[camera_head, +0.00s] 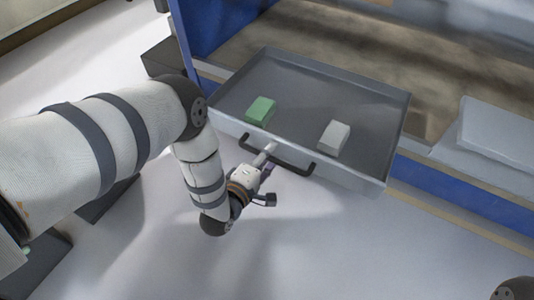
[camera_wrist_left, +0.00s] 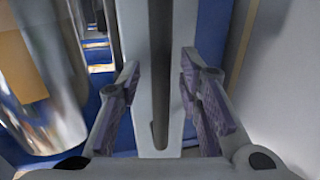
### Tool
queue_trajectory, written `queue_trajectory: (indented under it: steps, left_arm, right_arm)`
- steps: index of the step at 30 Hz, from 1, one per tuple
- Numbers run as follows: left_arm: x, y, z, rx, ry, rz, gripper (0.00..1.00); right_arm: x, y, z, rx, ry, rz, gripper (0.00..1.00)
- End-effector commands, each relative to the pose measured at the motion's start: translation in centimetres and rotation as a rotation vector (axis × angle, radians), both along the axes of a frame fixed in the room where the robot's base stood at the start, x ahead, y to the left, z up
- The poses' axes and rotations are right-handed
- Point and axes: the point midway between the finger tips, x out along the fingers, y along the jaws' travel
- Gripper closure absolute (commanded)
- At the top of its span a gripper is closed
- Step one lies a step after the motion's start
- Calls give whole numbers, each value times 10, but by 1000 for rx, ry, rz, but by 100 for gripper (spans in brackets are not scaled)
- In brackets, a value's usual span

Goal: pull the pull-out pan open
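The pull-out pan (camera_head: 375,120) is a grey, shallow, open-topped drawer. In the head view it juts out from the blue cabinet, with its inside showing. Its dark bar handle (camera_head: 295,168) runs along the front face. My left gripper (camera_head: 267,152) is at the handle's middle, in front of the pan. In the left wrist view the dark handle bar (camera_wrist_left: 160,75) runs upright between the two fingers of my left gripper (camera_wrist_left: 160,85). The fingers stand apart, with gaps to the bar on both sides. My right gripper is not in view.
A green block (camera_head: 261,110) and a white block (camera_head: 333,138) lie in the pan. The blue cabinet (camera_head: 465,198) extends to the right, with a pale slab (camera_head: 495,130) on it. The pale floor (camera_head: 330,240) in front of the pan looks clear.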

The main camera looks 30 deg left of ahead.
Motion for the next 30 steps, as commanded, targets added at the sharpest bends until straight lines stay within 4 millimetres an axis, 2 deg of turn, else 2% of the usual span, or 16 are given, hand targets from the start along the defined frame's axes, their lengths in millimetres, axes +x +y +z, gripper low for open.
queue_trajectory:
  steps: [4, 9, 15, 20, 30]
  left_arm:
    - [-20, 1, 2, 0, 5, 0, 67]
    - [-66, 3, 12, -1, 7, 1, 67]
    - [-107, 4, 21, 0, 2, 0, 67]
    - [-117, 4, 24, 0, 0, 0, 67]
    - [-117, 4, 24, 0, 0, 0, 67]
  right_arm:
    - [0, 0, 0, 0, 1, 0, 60]
    - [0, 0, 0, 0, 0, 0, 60]
    - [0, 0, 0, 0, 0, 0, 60]
    - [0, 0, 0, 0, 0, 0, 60]
    - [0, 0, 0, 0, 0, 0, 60]
